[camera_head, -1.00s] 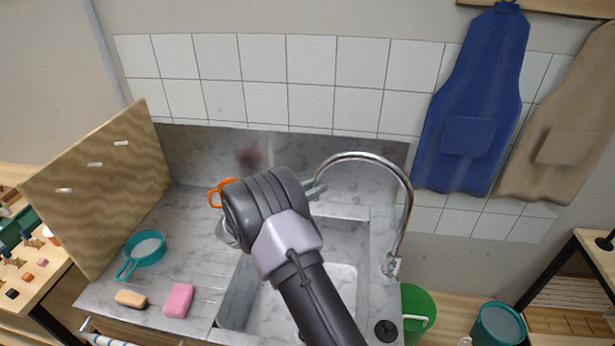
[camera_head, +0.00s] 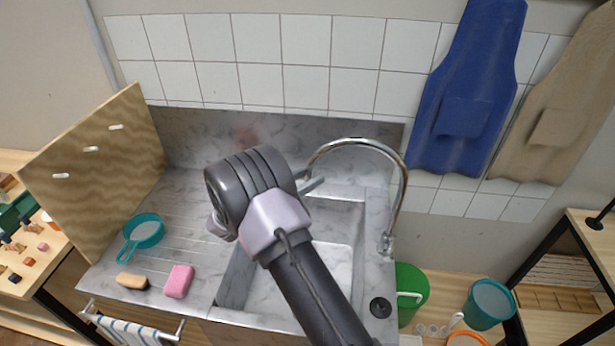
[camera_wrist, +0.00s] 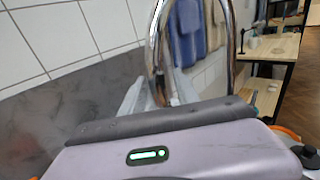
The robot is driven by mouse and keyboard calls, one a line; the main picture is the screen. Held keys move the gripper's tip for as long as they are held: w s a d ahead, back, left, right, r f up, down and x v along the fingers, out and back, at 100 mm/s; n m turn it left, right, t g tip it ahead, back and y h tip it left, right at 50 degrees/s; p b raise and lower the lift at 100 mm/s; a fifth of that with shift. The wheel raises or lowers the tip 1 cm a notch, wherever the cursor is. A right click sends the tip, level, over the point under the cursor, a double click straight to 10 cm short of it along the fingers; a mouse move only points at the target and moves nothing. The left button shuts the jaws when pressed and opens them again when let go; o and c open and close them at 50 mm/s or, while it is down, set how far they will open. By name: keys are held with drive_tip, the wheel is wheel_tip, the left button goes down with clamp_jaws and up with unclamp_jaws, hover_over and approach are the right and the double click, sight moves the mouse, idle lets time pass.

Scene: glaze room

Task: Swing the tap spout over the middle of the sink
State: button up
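The chrome tap (camera_head: 400,190) rises at the right rim of the sink (camera_head: 345,265). Its arched spout reaches left in the head view, with its end near the back of the basin. My gripper (camera_head: 308,182) is at the spout's end, its two pale fingers apart. In the wrist view my gripper (camera_wrist: 158,98) has one finger on each side of the spout end (camera_wrist: 159,82); whether they touch it I cannot tell. My arm hides part of the basin and the counter behind it.
A pink sponge (camera_head: 179,281), a brown brush (camera_head: 132,282) and a teal sieve (camera_head: 142,232) lie on the left drainer. A pegged wooden board (camera_head: 95,180) stands at left. Aprons (camera_head: 465,95) hang at right. A green bucket (camera_head: 411,290) stands right of the sink.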

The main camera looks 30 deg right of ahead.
drive_tip(key=p+v, duration=0.1)
drive_tip(key=v, duration=1.6)
drive_tip(key=shift+a, duration=0.25)
drive_tip(key=s+d+r+m+g+y+b, duration=0.1)
drive_tip(key=s+d+m+g+y+b, duration=0.25)
drive_tip(key=s+m+y, duration=0.35)
drive_tip(key=s+d+r+m+g+y+b, duration=0.15)
drive_tip(key=s+d+m+b, duration=0.3)
drive_tip(key=s, duration=0.45)
drive_tip(key=s+a+f+m+t+y+b, duration=0.3)
drive_tip(key=s+a+m+t+y+b, duration=0.3)
drive_tip(key=s+a+m+y, duration=0.4)
drive_tip(key=s+m+y+b, duration=0.1)
drive_tip(key=s+m, duration=0.1)
drive_tip(key=m, duration=0.1)
drive_tip(key=shift+s+f+m, duration=0.25)
drive_tip(key=shift+m, duration=0.1)
